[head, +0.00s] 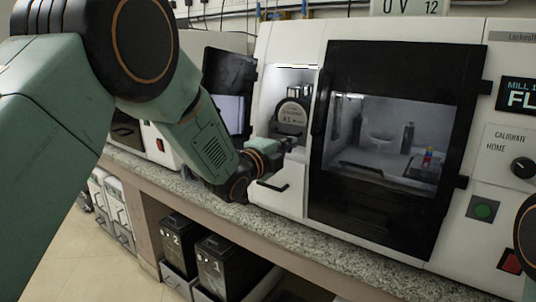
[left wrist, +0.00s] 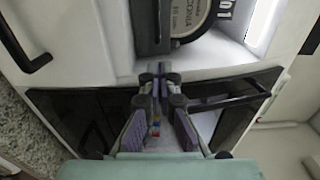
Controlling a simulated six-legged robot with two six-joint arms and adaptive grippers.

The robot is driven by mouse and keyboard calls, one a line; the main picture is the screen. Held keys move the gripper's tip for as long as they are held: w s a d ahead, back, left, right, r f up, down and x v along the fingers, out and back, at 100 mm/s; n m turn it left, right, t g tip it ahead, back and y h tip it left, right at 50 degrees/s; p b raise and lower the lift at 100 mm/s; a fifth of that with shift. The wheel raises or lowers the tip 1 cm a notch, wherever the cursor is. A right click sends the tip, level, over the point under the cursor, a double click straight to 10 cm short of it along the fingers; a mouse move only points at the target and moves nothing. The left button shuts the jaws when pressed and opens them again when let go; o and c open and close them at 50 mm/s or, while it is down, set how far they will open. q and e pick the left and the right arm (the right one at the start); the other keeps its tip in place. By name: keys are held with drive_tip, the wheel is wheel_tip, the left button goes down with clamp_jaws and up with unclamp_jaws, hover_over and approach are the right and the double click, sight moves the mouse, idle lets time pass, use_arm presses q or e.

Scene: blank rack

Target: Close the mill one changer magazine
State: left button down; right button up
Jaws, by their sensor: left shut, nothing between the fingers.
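Mill one (head: 500,150) is the white machine with a black-framed window door. In its left side is a lit open bay holding the changer magazine (head: 291,116), a grey round disc with a printed label; the disc (left wrist: 195,20) also shows at the top of the left wrist view. I cannot tell how far the magazine stands out. My right gripper is out of view.
A black handle (head: 271,186) sits on the white panel below the bay. The mill door's dark frame (head: 335,190) is close right of my gripper. A speckled counter (head: 290,228) runs below. Dark bins (head: 222,268) stand underneath. Another machine with a dark panel (head: 228,90) stands left.

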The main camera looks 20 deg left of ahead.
use_arm(q)
drive_tip(key=v, duration=0.7)
drive_tip(key=s+a+f+n+g+y, duration=0.25)
drive_tip(key=s+f+n, duration=0.3)
drive_tip(key=f, duration=0.35)
drive_tip(key=s+a+f+n+g+y, duration=0.1)
drive_tip(key=s+f+n+g, duration=0.2)
drive_tip(key=s+f+n, duration=0.35)
drive_tip(key=s+a+f+n+g+y, duration=0.15)
drive_tip(key=s+f+n+g, duration=0.35)
drive_tip(key=f, duration=0.7)
drive_tip(key=s+f+n+g, duration=0.2)
drive_tip(key=s+f, duration=0.2)
drive_tip(key=s, duration=0.5)
drive_tip(key=s+a+f+n+g+y, duration=0.1)
drive_tip(key=s+f, duration=0.4)
drive_tip(key=s, duration=0.5)
drive_tip(key=s+f+n+g, duration=0.2)
drive_tip(key=s+f, duration=0.3)
drive_tip(key=s, duration=0.4)
drive_tip(key=shift+s+a+f+n+g, duration=0.3)
drive_tip(key=shift+s+a+g, duration=0.1)
drive_tip(key=shift+g, duration=0.25)
drive_tip(key=shift+w, duration=0.1)
